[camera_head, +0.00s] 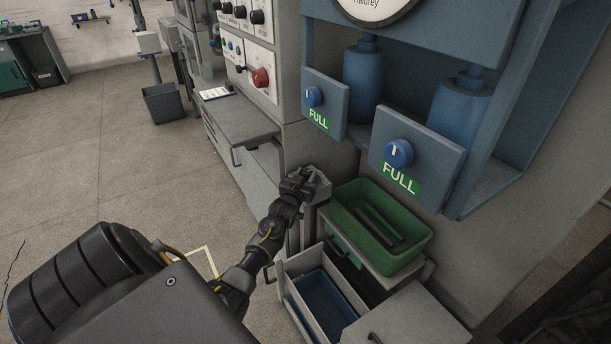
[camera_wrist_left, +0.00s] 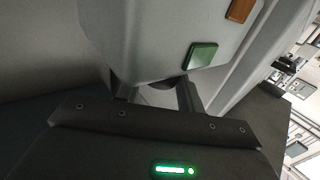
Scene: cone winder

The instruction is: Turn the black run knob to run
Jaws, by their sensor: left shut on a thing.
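My left gripper (camera_head: 298,182) reaches a small grey control box (camera_head: 319,188) below the blue dispenser panels in the head view. In the left wrist view, its two fingers (camera_wrist_left: 157,95) are closed about a dark round knob, the black run knob (camera_wrist_left: 165,84), at the near face of the box. Only a dark sliver of the knob shows; its pointer and any run marking are hidden. A green square button (camera_wrist_left: 200,55) and an orange one (camera_wrist_left: 240,10) sit on the box. My right gripper is not in view.
A green bin (camera_head: 350,196) with dark bars stands just right of the gripper. An open drawer with a blue tray (camera_head: 322,300) is below. Blue knobs (camera_head: 398,153) marked FULL and a red knob (camera_head: 260,77) are above.

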